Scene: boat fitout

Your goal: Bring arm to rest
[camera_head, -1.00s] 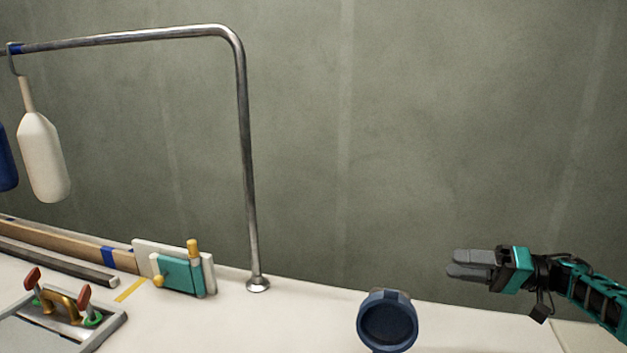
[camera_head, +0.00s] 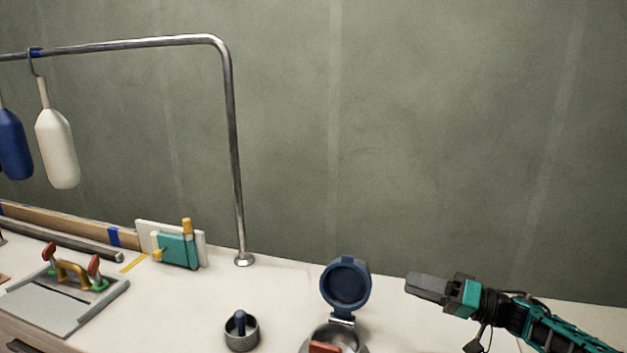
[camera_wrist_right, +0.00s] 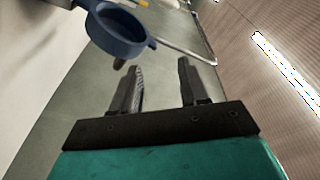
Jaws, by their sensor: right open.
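My right gripper (camera_head: 427,287) is at the right of the head view, above the white worktop (camera_head: 290,285), pointing left. It is empty. In the right wrist view its two fingers (camera_wrist_right: 158,85) stand apart with nothing between them. A round blue lid (camera_head: 346,286) stands raised on its hinge just left of the gripper in the head view, apart from it. The blue lid also shows at the top of the right wrist view (camera_wrist_right: 118,30). My left gripper is out of view.
A metal cup with a blue peg (camera_head: 241,332) stands left of the lid. A teal latch block (camera_head: 178,251), a grey hatch panel (camera_head: 45,300) and a steel rail (camera_head: 232,150) are further left. A white fender (camera_head: 57,148) and a blue fender (camera_head: 14,145) hang from the rail.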

